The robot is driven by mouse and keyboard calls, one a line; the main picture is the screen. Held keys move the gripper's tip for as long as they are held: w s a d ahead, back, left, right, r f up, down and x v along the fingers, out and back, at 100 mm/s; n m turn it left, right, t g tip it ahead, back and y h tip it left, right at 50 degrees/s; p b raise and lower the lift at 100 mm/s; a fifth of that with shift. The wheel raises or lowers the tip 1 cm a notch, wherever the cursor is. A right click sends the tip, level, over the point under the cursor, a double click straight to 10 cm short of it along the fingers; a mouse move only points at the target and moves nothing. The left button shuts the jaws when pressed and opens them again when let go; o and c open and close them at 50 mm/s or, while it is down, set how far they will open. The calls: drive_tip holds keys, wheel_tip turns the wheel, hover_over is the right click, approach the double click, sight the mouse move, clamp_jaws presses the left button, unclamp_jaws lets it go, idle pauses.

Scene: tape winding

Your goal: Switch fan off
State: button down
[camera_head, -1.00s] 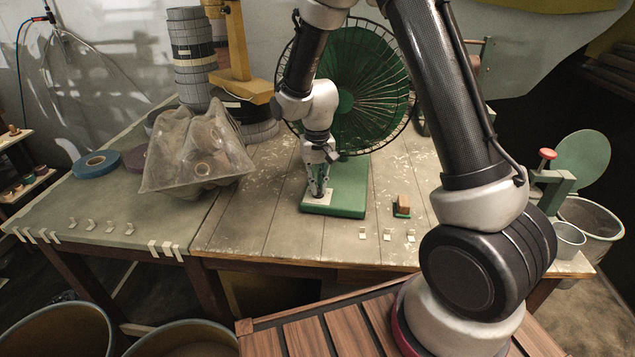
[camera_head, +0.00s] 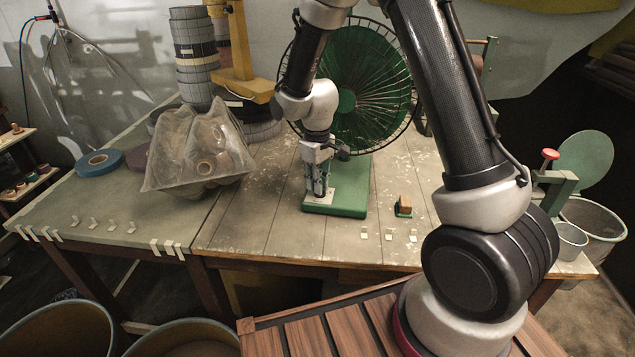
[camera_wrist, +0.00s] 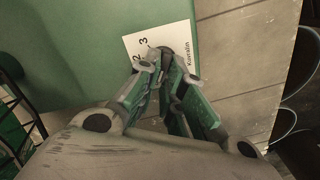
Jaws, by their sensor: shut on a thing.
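A green fan (camera_head: 362,85) with a round wire cage stands on a green base (camera_head: 352,200) on the workbench. A white dial plate (camera_head: 320,200) lies on the front left of the base. My gripper (camera_head: 319,190) points down over this plate. In the wrist view, the plate (camera_wrist: 184,35) shows the numbers 2 and 3 and some lettering. There my gripper (camera_wrist: 165,62) has its fingertips closed around a small dark knob (camera_wrist: 163,53) on the plate. The fingers hide most of the knob, so its pointing direction cannot be told.
A crumpled translucent bag (camera_head: 198,150) and a blue tape roll (camera_head: 98,162) lie left on the bench. A small brown block (camera_head: 404,203) sits right of the fan base. Several small pale pieces (camera_head: 389,234) lie near the front edge.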

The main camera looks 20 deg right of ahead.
idle(0.5)
drive_tip(key=c, duration=1.5)
unclamp_jaws()
drive_tip(key=shift+c, duration=0.2)
wheel_tip(320, 180, up, 12)
